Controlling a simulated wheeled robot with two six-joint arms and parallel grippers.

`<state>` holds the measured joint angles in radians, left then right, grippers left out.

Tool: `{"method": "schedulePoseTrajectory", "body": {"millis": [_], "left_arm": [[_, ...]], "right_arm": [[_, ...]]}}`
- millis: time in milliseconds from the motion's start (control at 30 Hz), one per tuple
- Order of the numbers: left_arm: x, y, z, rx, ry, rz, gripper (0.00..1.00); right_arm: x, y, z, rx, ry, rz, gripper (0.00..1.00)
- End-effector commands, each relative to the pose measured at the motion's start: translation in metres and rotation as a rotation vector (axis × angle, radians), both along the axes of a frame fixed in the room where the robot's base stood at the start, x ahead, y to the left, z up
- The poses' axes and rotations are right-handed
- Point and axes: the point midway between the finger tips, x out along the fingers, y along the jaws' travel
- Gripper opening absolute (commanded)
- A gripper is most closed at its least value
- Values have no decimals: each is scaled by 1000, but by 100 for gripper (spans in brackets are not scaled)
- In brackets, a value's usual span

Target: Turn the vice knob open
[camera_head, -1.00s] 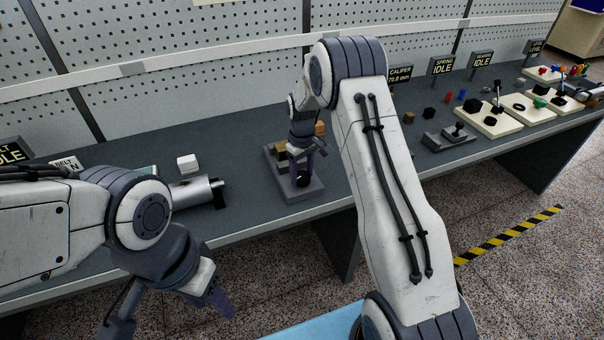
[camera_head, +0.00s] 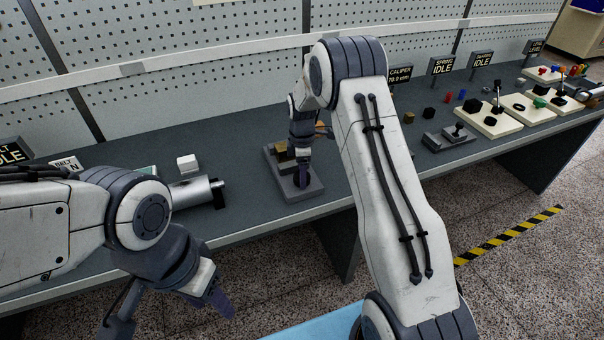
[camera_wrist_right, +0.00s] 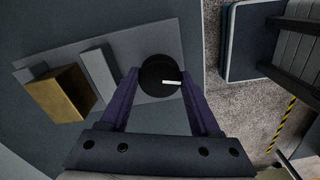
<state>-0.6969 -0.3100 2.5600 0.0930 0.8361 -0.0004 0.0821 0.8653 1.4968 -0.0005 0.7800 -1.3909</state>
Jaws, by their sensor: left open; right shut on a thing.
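The vice is a grey base plate (camera_head: 311,189) on the bench, with a brass-coloured block (camera_wrist_right: 60,93) and a light grey jaw (camera_wrist_right: 100,72) on it. Its round black knob (camera_wrist_right: 159,73) has a white mark, which points right in the right wrist view. My right gripper (camera_wrist_right: 160,84) is shut on the knob, with a purple finger on each side of it. In the head view, my right gripper (camera_head: 302,178) comes down over the knob and largely hides it. My left gripper (camera_head: 176,318) is open and empty in front of the bench, well away from the vice.
A metal cylinder (camera_head: 192,192) and a white cube (camera_head: 187,163) lie on the bench left of the vice. A grey fixture (camera_head: 449,137) and several cream boards (camera_head: 488,121) with parts stand to the right. The bench's front edge runs close to the vice.

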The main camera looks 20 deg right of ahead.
Motion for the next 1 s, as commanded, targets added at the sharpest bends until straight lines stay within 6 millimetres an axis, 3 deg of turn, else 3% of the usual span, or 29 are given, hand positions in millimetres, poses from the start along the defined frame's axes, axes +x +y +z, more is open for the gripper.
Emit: {"method": "schedulePoseTrajectory", "body": {"millis": [433, 1000], "left_arm": [[0, 0, 0, 0, 0, 0, 50], [0, 0, 0, 0, 0, 0, 50]], "right_arm": [[2, 2, 2, 1, -8, 262, 8], [2, 2, 2, 1, -6, 314, 8]]}}
